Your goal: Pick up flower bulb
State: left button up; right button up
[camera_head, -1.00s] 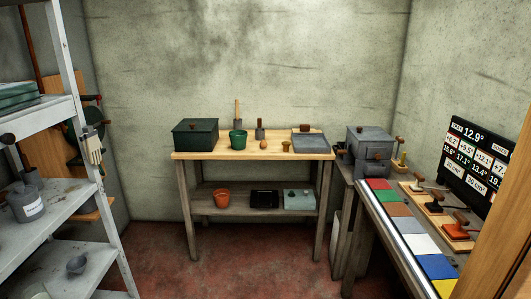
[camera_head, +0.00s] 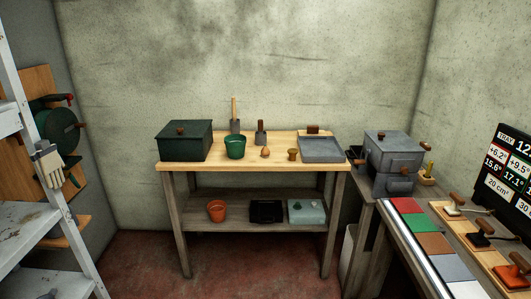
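A small orange-brown flower bulb (camera_head: 265,152) sits on the wooden top of the workbench (camera_head: 230,166), near the middle. A green pot (camera_head: 235,146) stands to its left and a small brown cork-like piece (camera_head: 292,155) to its right. Neither of my grippers shows in the head view.
On the bench are a dark green lidded box (camera_head: 185,141), two trowel-like tools and a grey tray (camera_head: 320,149). The lower shelf holds a terracotta pot (camera_head: 216,211). A metal shelf (camera_head: 35,220) stands at left, a side counter (camera_head: 425,260) at right. The red floor (camera_head: 230,270) between is clear.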

aim_at(264, 151)
jog(key=i+l, duration=0.15)
jog(key=i, duration=0.45)
jog(key=i+l, duration=0.15)
jog(key=i, duration=0.45)
